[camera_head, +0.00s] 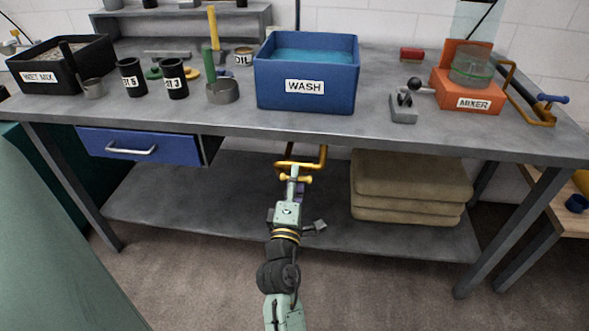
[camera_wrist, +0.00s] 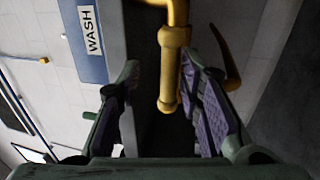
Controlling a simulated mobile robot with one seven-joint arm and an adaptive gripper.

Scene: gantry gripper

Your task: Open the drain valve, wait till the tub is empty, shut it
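The blue tub labelled WASH (camera_head: 340,92) stands on the bench and holds blue water (camera_head: 312,55). Brass drain pipework (camera_head: 318,160) shows below the bench edge under the tub. In the wrist view the brass pipe and outlet (camera_wrist: 170,85) hang between my fingers, nearer the right one. A curved yellow lever-like part (camera_wrist: 231,75) shows beyond the right finger, partly hidden by it. My gripper (camera_head: 292,177) is at the pipework, and its fingers stand apart in the wrist view (camera_wrist: 160,75). I cannot tell whether the right finger touches the brass, or the valve's state.
The bench front edge (camera_head: 330,140) runs just above my gripper. A blue drawer (camera_head: 110,147) is at left under the bench. Stacked tan sacks (camera_head: 410,185) lie on the lower shelf at right. Black cups (camera_head: 131,78) and a mixer (camera_head: 468,92) stand on the bench top.

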